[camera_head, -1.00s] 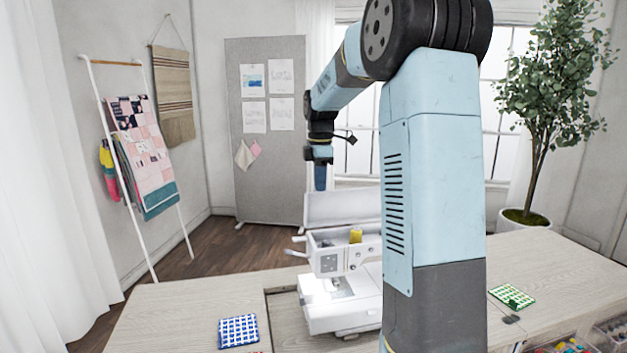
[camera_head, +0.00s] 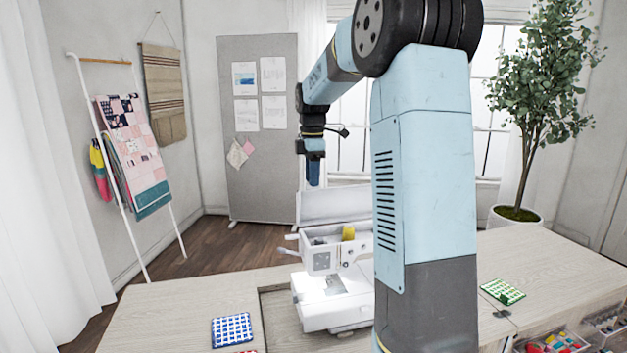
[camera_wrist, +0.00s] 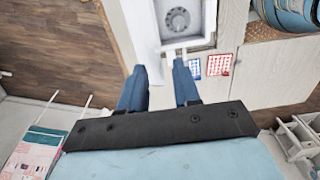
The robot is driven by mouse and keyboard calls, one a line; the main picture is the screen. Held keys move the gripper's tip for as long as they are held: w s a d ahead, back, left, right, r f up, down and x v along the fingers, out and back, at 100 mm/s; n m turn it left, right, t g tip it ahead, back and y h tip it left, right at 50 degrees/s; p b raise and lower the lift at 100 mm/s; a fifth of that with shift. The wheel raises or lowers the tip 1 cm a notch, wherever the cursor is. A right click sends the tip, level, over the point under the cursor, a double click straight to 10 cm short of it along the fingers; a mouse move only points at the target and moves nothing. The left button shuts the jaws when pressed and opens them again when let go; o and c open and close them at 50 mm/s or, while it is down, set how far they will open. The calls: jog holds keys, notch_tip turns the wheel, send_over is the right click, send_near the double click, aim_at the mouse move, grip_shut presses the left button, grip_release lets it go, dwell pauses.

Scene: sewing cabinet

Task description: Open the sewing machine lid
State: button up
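The white sewing machine (camera_head: 333,305) stands in the recess of the wooden cabinet table (camera_head: 165,305). Its white lid (camera_head: 330,206) stands raised behind the machine top, and the inside of the top shows with a yellow spool in it. My arm hides the machine's right side. My gripper (camera_head: 314,178) is just above the lid's upper edge at its left part; contact cannot be told. In the wrist view my gripper's blue fingers (camera_wrist: 158,70) are apart with nothing held between them. The machine (camera_wrist: 178,22), with a round dial, shows beyond the fingertips.
A blue checked cloth (camera_head: 231,330) lies on the table's left part and a green one (camera_head: 503,291) on the right. A tray of coloured supplies (camera_head: 560,343) is at the lower right. A grey board (camera_head: 258,150) and a quilt rack (camera_head: 135,160) stand behind.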

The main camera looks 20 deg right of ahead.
notch_tip(320, 180, up, 12)
jog(key=shift+r, duration=0.2)
dwell(0.6)
